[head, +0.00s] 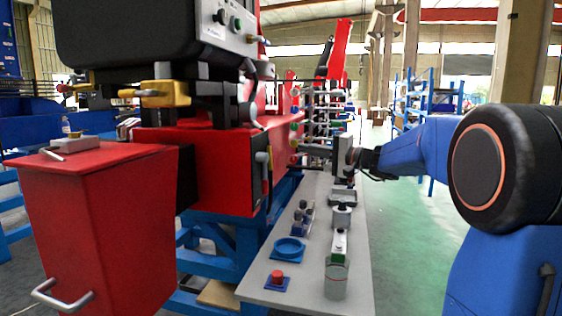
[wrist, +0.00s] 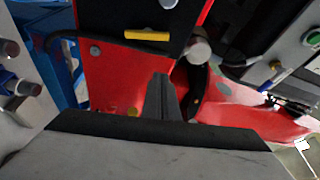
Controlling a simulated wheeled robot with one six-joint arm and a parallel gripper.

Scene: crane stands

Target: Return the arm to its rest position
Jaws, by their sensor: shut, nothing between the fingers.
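My blue arm (head: 415,150) comes in from the right in the head view and reaches left over the far part of a grey table. Its end, with a pale grey plate and dark wrist parts, is above the tabletop beside the red machine. My gripper (wrist: 162,80) shows in the wrist view, with its dark fingers together and nothing between them. Behind the fingers is the red machine panel (wrist: 112,75) with a yellow bar (wrist: 147,35). Whether the fingertips touch the panel I cannot tell.
The grey table (head: 310,215) carries a red button on a blue base (head: 277,280), a blue ring dish (head: 288,248), a clear container (head: 336,280) and small parts. A red bin (head: 105,225) stands left. Blue shelving (head: 430,95) is behind. Green floor right of the table is clear.

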